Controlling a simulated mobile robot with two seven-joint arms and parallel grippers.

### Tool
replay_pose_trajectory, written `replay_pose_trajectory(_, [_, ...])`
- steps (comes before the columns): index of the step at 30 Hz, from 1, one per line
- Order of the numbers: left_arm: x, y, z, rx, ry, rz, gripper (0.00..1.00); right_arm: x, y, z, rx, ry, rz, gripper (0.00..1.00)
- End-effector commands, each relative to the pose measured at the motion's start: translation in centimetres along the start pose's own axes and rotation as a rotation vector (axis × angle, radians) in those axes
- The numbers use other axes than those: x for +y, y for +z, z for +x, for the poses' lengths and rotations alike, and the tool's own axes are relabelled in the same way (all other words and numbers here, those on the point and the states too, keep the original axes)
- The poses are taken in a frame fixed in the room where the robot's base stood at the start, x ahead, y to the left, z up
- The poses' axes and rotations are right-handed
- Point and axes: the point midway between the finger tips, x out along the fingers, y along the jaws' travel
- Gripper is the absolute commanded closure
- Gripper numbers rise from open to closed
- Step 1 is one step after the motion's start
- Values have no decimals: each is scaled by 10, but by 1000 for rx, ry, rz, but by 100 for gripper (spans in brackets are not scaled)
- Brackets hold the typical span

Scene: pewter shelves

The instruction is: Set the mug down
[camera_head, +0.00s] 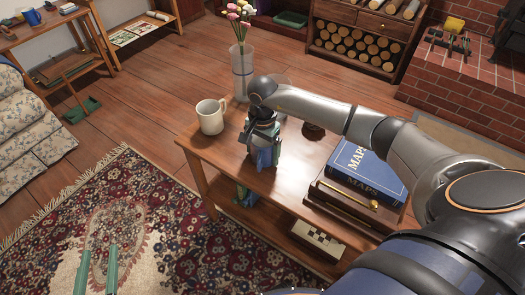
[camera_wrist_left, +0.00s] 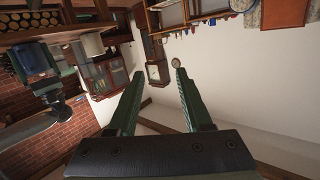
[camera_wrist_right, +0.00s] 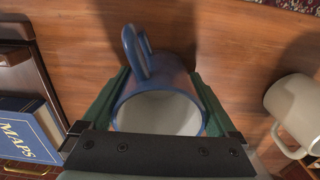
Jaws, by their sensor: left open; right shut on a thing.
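My right gripper (camera_wrist_right: 160,88) is shut on a blue mug (camera_wrist_right: 150,88) with a white inside; the mug's handle points to the top of the right wrist view. In the head view my right gripper (camera_head: 263,152) points down over the wooden coffee table (camera_head: 290,185), near its left end. There the mug is mostly hidden by the gripper. I cannot tell whether its base touches the tabletop. My left gripper (camera_head: 97,268) is open and empty above the patterned rug, away from the table. It also shows open in the left wrist view (camera_wrist_left: 157,78).
A cream mug (camera_head: 210,117) and a glass vase (camera_head: 242,72) with flowers stand on the table close to my right gripper. Bare tabletop lies between.

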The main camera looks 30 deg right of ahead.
Motion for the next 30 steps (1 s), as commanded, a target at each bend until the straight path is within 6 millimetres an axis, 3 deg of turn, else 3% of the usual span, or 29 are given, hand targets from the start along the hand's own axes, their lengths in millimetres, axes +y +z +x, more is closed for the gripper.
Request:
replay_pose_trajectory(9, [-1, -8, 0, 35, -2, 8, 50, 0, 0, 1, 1, -2, 0, 84])
replay_pose_trajectory(10, [-1, -9, 0, 39, -2, 9, 50, 0, 0, 2, 1, 0, 0, 4])
replay_pose_trajectory(11, [-1, -10, 0, 41, -2, 9, 50, 0, 0, 2, 0, 0, 0, 1])
replay_pose_trajectory(23, [-2, -11, 0, 27, -1, 5, 50, 0, 0, -1, 0, 0, 0, 0])
replay_pose_trajectory(30, [9, 48, -8, -196, 13, -56, 50, -1, -1, -46, 3, -4, 0, 0])
